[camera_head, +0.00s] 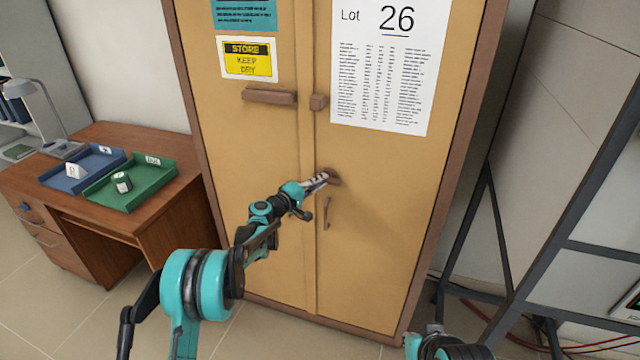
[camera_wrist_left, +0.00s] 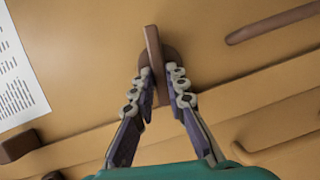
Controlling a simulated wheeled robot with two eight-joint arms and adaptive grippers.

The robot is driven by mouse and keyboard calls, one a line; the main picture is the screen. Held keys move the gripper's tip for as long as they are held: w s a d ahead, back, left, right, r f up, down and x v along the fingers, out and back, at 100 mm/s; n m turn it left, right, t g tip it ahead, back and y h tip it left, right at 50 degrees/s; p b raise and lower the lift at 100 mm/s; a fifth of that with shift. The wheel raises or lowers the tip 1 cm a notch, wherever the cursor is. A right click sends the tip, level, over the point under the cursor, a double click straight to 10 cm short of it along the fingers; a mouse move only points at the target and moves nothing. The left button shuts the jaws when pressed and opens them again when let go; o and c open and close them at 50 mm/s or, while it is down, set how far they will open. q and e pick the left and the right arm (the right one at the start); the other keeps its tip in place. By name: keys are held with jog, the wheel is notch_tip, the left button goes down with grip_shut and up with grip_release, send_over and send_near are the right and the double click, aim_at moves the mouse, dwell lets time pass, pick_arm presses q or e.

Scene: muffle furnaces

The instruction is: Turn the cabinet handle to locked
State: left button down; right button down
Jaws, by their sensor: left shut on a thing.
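The tan two-door cabinet (camera_head: 255,140) stands ahead, both doors closed. Its small brown turn handle (camera_head: 334,177) is on the right door near the seam. In the left wrist view the handle (camera_wrist_left: 152,42) is a thin flat bar on a round base, roughly upright in that picture and slightly tilted. My left gripper (camera_head: 320,181) reaches it from the left. In the left wrist view its two fingers (camera_wrist_left: 158,76) close on the bar from both sides. The fingers partly hide the base. Only a piece of my right arm shows at the bottom; its gripper is not visible.
A brown pull bar (camera_head: 327,213) is just below the turn handle. Brown blocks (camera_head: 270,96) sit higher on the doors. A desk (camera_head: 150,180) with a blue tray (camera_head: 55,180) and a green tray (camera_head: 150,197) stands left. A dark metal frame (camera_head: 535,270) stands right.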

pick_arm(q)
jog(key=shift+f+n+h+b, duration=0.2)
jog(key=shift+n+h+b, duration=0.15)
jog(key=shift+n, duration=0.45)
jog(key=c, duration=1.5)
grip_release()
jog(key=shift+c, duration=0.2)
jog(key=v, duration=1.2)
jog(key=shift+f, duration=0.25)
jog(key=shift+d, duration=0.1)
